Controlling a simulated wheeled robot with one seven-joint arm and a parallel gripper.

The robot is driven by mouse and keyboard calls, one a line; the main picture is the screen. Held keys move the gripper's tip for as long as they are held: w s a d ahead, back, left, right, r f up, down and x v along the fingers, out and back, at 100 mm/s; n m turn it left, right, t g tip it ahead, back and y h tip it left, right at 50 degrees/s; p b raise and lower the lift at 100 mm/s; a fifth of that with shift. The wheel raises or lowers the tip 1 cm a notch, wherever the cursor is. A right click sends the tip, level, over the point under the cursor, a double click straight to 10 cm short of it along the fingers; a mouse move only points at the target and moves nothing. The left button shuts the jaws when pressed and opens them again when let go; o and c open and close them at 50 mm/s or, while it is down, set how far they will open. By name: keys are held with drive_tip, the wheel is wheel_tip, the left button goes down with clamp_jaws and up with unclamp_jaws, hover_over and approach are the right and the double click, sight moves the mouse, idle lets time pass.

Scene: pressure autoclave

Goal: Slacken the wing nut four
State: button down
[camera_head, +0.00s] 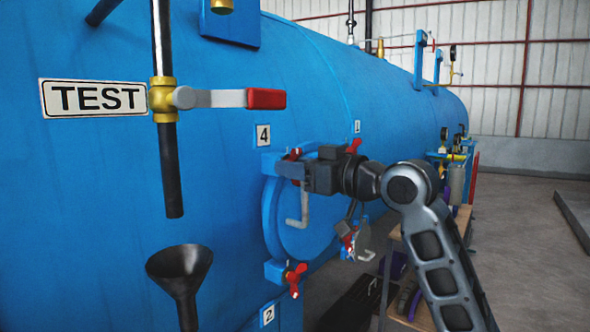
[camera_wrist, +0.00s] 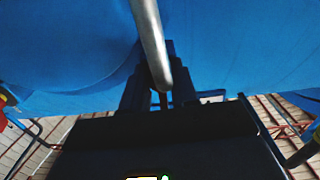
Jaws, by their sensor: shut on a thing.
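Wing nut four is a red wing nut (camera_head: 294,153) beside the "4" label (camera_head: 263,135), at the upper left of the round blue hatch (camera_head: 296,228). My gripper (camera_head: 286,168) reaches it from the right and is shut on it, hiding most of it. In the wrist view my gripper's fingers (camera_wrist: 160,98) are close together against the blue metal. The wing nut cannot be made out there. A grey bent handle (camera_head: 303,210) hangs on the hatch below my gripper; a grey rod, likely this handle (camera_wrist: 150,40), crosses the wrist view.
Other red wing nuts sit at the hatch's upper right (camera_head: 354,146), lower left (camera_head: 295,278) and lower right (camera_head: 348,241). A TEST valve with a red-tipped lever (camera_head: 265,99) and a black funnel (camera_head: 180,268) stand left. A shelf stands behind my arm. Open floor (camera_head: 530,245) lies right.

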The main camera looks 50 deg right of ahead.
drive_tip(key=n+b, duration=0.1)
drive_tip(key=b, duration=0.1)
drive_tip(key=n+b, duration=0.2)
drive_tip(key=shift+f, duration=0.25)
drive_tip(key=n+b, duration=0.7)
drive_tip(key=shift+r+n, duration=0.1)
drive_tip(key=shift+n, duration=0.2)
drive_tip(key=n+b, duration=0.2)
drive_tip(key=n, duration=0.1)
drive_tip(key=shift+n+b, duration=0.3)
drive_tip(key=shift+b, duration=0.1)
drive_tip(key=n+b, duration=0.2)
drive_tip(key=n, duration=0.1)
drive_tip(key=shift+n, duration=0.4)
drive_tip(key=n+b, duration=0.2)
drive_tip(key=n, duration=0.1)
drive_tip(key=shift+n+b, duration=0.3)
drive_tip(key=n+b, duration=0.2)
drive_tip(key=n, duration=0.2)
drive_tip(key=shift+a+n+b, duration=0.1)
drive_tip(key=shift+n+b, duration=0.4)
drive_tip(key=shift+n, duration=1.3)
